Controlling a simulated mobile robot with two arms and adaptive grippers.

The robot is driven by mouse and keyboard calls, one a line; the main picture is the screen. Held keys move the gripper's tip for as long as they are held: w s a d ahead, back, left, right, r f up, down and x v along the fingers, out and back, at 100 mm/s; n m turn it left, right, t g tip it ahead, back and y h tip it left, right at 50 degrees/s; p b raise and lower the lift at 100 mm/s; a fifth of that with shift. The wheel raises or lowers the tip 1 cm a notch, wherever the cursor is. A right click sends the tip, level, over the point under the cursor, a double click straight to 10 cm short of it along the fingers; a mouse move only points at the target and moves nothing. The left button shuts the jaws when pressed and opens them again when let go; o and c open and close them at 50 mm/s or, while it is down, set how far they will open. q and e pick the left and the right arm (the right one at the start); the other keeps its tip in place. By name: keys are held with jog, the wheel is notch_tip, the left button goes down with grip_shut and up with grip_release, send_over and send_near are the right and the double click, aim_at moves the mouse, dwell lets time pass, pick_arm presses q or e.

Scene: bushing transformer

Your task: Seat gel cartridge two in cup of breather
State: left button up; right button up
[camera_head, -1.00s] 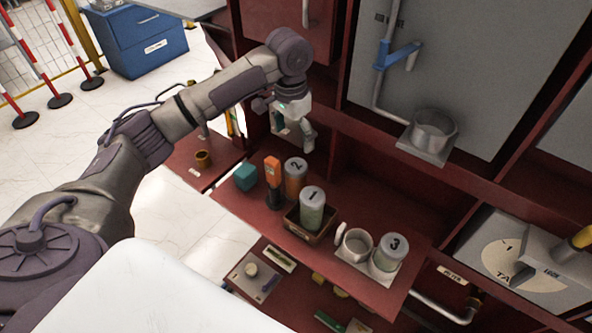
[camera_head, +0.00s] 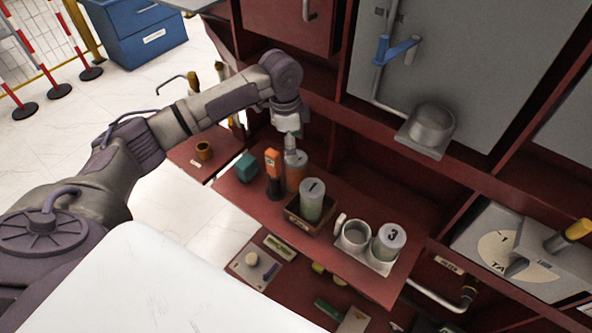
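My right gripper is not in view.
Cartridge one (camera_head: 311,203) stands in a brown tray (camera_head: 298,223). A blue valve handle (camera_head: 398,51) is above the cup.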

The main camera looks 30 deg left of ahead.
aim_at(296, 172)
pick_arm(q)
jog(key=shift+w+d+f+p, duration=0.1)
jog(key=shift+f+p, duration=0.15)
jog(key=shift+f, duration=1.2)
jog(key=shift+w+d+f+p, duration=0.1)
jog(key=shift+f+p, duration=0.15)
jog(key=shift+f, duration=1.15)
grip_shut()
